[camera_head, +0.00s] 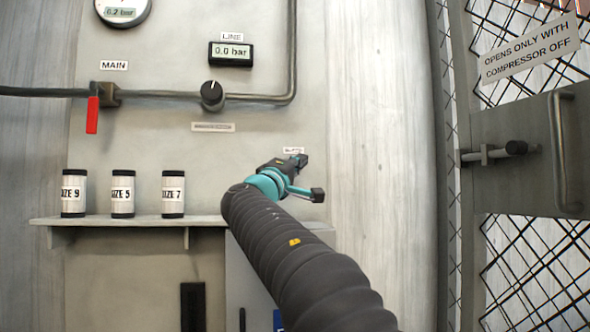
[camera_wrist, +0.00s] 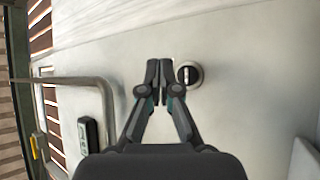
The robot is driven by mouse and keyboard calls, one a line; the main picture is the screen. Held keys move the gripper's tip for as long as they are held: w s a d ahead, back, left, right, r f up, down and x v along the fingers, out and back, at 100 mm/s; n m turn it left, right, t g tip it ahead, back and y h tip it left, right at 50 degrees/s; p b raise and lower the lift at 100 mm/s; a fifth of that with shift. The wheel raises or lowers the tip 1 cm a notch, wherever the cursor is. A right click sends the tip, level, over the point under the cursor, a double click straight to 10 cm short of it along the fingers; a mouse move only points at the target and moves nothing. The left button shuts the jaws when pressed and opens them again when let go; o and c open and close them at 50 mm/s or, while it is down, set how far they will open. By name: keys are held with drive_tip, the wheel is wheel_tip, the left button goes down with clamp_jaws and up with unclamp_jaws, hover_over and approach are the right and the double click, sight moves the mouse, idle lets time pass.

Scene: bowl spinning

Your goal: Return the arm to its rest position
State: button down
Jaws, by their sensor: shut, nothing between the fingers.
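My arm reaches from the bottom right of the head view up to the grey panel (camera_head: 150,170). My gripper (camera_head: 304,160) is at its end, in front of the panel below a small label (camera_head: 293,150) that is too small to read. In the wrist view, my gripper (camera_wrist: 159,72) has its fingertips together with nothing between them. A round metal fitting with a dark centre (camera_wrist: 188,75) shows just right of the fingertips. I cannot tell whether they touch it. It is hidden in the head view.
A shelf (camera_head: 150,221) with canisters SIZE 9 (camera_head: 74,194), SIZE 5 (camera_head: 122,194) and SIZE 7 (camera_head: 172,194) stands left. Above are a red-handled MAIN valve (camera_head: 93,112), a black knob (camera_head: 212,96) and a 0.0 bar display (camera_head: 231,54). A mesh gate (camera_head: 530,150) stands right.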

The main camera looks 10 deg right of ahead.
drive_tip(key=shift+s, duration=0.55)
drive_tip(key=s+d+f+m+g+y+p, duration=0.1)
drive_tip(key=s+d+f+g+y+p, duration=0.25)
drive_tip(key=s+f, duration=0.55)
drive_tip(key=s+d+f+m+g+y+p, duration=0.25)
drive_tip(key=s+d+f+g, duration=0.35)
drive_tip(key=f, duration=0.5)
drive_tip(key=s+a+f+m+g+y+p, duration=0.1)
drive_tip(key=s+a+f+y, duration=0.3)
drive_tip(key=s+f, duration=0.6)
drive_tip(key=s+a+f+m+g+y+p, duration=0.1)
drive_tip(key=s+a+f+m+y+p, duration=0.1)
drive_tip(key=s+f, duration=0.9)
drive_tip(key=s+a+y+p, duration=0.1)
drive_tip(key=s+a+y, duration=0.1)
drive_tip(key=a, duration=0.1)
drive_tip(key=shift+s+f+y, duration=0.15)
drive_tip(key=shift+f+y, duration=0.15)
drive_tip(key=shift+y, duration=0.1)
